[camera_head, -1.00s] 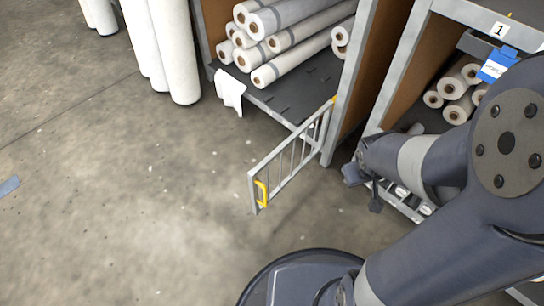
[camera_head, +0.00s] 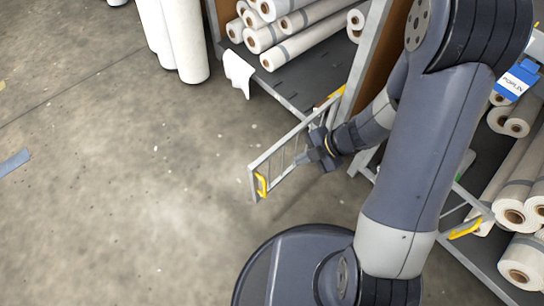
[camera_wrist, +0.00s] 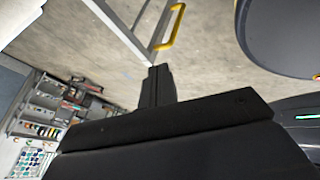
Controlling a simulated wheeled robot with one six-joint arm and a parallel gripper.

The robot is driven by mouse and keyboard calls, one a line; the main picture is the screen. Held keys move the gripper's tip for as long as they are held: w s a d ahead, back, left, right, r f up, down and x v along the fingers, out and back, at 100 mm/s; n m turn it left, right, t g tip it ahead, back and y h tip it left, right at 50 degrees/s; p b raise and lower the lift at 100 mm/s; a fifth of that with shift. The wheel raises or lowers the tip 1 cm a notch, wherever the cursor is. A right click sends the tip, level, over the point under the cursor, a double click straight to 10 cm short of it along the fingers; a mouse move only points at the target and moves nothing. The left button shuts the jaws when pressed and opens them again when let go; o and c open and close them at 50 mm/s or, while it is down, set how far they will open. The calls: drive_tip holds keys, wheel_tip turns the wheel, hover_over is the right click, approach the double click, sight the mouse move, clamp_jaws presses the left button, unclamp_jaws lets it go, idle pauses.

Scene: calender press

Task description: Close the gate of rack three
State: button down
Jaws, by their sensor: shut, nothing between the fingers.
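A grey barred gate (camera_head: 290,150) stands swung out from the left rack (camera_head: 372,60), its far end at the rack post. Its yellow handle (camera_head: 262,185) is on the free, near end. The rack's number is not visible, so I cannot tell whether it is rack three. My gripper (camera_head: 322,158) is shut and empty, right beside the gate's right face; contact is unclear. The wrist view shows the gate (camera_wrist: 120,30), its handle (camera_wrist: 171,27) and my shut fingers (camera_wrist: 157,84) just below them. My arm hides the gate's far right part.
White rolls (camera_head: 300,25) lie in the left rack, with a white sheet (camera_head: 238,72) over its edge. Tall upright rolls (camera_head: 180,40) stand left. The right rack holds rolls (camera_head: 525,262), a blue label (camera_head: 516,78) and a yellow handle (camera_head: 465,228). Floor left of the gate is clear.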

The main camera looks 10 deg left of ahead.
drive_tip(key=w+a+r+b+x, duration=0.1)
drive_tip(key=a+b+x, duration=0.1)
drive_tip(key=b+x, duration=0.5)
drive_tip(key=shift+w+x, duration=0.3)
drive_tip(key=shift+x, duration=2.05)
drive_tip(key=shift+a+r, duration=0.1)
drive_tip(key=shift+a, duration=0.05)
